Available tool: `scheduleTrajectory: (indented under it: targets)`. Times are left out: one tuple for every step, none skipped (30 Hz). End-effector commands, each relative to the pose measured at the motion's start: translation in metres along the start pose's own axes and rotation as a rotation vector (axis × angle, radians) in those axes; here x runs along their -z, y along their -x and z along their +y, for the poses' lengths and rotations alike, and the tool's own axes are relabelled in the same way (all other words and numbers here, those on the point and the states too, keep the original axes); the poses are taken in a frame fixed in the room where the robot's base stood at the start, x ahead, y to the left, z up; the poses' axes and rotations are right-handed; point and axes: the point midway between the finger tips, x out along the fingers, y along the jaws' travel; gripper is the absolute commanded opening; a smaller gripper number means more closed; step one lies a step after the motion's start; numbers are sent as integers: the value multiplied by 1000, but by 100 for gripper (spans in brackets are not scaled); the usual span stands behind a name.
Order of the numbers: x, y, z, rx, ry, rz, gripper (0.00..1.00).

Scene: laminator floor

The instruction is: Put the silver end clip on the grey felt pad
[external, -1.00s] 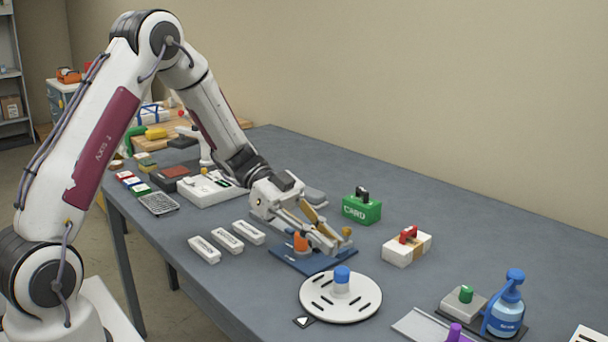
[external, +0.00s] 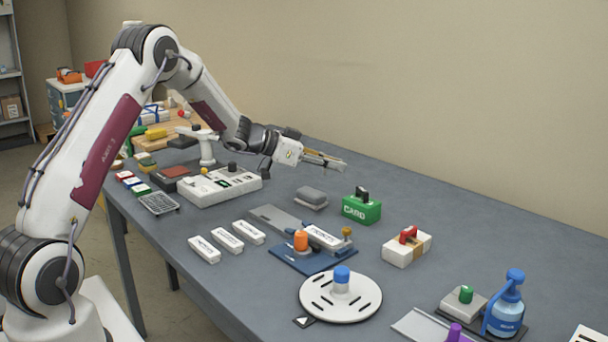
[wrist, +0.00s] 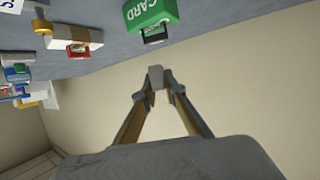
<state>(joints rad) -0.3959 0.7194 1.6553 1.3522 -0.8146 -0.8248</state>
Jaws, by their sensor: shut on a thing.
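My gripper (external: 335,162) is raised above the back part of the table, its fingers pointing sideways to the right. In the wrist view the fingertips (wrist: 155,80) are closed on a small grey piece (wrist: 156,74), which looks like the silver end clip. The clip is too small to make out clearly in the external view. A low grey block (external: 312,195), which may be the grey felt pad, lies on the table left of the green CARD box. I cannot tell for sure that it is the pad.
The green CARD box (external: 361,209) and a white box with a red handle (external: 408,249) stand right of the blue fixture (external: 290,262), which holds a white labelled block (external: 323,237). A round white slotted plate (external: 341,303) is in front. The table's back right is clear.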

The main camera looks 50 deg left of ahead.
Motion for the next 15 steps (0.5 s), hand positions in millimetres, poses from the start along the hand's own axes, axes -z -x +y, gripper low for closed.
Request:
scheduleTrajectory:
  targets:
    - [2, 1, -17, 50, 20, 1, 0]
    - [3, 2, -27, 81, 33, 1, 0]
    - [4, 3, -39, 121, 49, 0, 0]
    - [5, 4, -49, 150, 63, 0, 0]
    - [6, 5, -57, 177, 74, 1, 0]
    - [6, 7, -67, 211, 87, 1, 0]
    - [6, 8, -74, 236, 97, 0, 0]
    - [7, 9, -80, 258, 108, 0, 0]
    - [7, 11, -87, 286, 119, 0, 0]
    - [7, 12, -93, 307, 128, 0, 0]
    - [6, 13, -98, 325, 136, 0, 0]
    - [6, 15, -103, 348, 146, -1, 0]
    - [6, 16, -107, 364, 152, -1, 0]
    - [5, 17, -110, 377, 159, -1, 0]
    - [3, 18, -114, 393, 165, -1, 0]
